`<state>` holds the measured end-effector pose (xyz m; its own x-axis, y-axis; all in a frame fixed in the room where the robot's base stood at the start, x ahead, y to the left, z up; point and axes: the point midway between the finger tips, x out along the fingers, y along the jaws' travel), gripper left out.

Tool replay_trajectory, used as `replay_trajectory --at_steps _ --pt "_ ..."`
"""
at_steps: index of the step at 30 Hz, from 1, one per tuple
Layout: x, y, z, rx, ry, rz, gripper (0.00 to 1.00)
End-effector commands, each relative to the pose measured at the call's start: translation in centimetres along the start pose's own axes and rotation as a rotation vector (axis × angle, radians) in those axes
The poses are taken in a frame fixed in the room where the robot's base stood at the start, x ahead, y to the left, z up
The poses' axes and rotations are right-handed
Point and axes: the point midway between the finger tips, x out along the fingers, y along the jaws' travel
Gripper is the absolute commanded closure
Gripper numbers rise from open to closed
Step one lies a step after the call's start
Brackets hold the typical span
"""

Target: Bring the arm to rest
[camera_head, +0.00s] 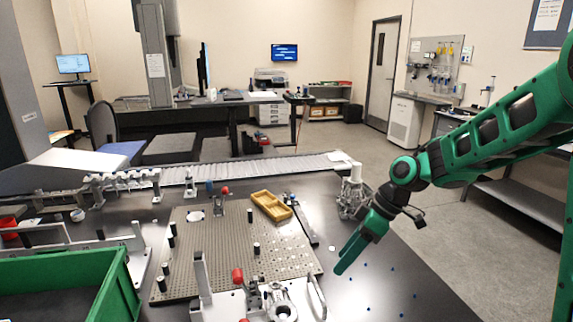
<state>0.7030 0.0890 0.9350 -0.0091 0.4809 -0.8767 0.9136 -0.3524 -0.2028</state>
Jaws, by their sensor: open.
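My green and black arm reaches in from the right edge of the head camera view. My gripper (350,254) hangs above the dark table (400,293), right of the perforated fixture plate (240,240). Its fingers point down and to the left. They overlap in this view, so the gap between them is hard to make out. Nothing shows held in the gripper.
A green bin (122,284) stands at the front left. A yellow tray (270,205) lies on the fixture plate. A metal device with a white top (352,190) stands just behind my gripper. A clamp fixture (280,303) is at the front. The table's right part is mostly clear.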

Motion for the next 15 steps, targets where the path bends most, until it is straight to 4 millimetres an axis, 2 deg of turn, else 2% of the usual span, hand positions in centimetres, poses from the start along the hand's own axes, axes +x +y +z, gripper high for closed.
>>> replay_trajectory --at_steps 1,8,11,15 --pt "-1.6 -0.1 2.0 0.086 -0.036 0.045 0.48" --pt "-7.8 -2.1 11.4 0.528 -0.159 0.227 0.48" --pt "-10.2 -4.0 15.5 0.731 -0.187 0.3 0.48" --pt "-13.1 -7.5 20.9 1.021 -0.201 0.394 0.48"
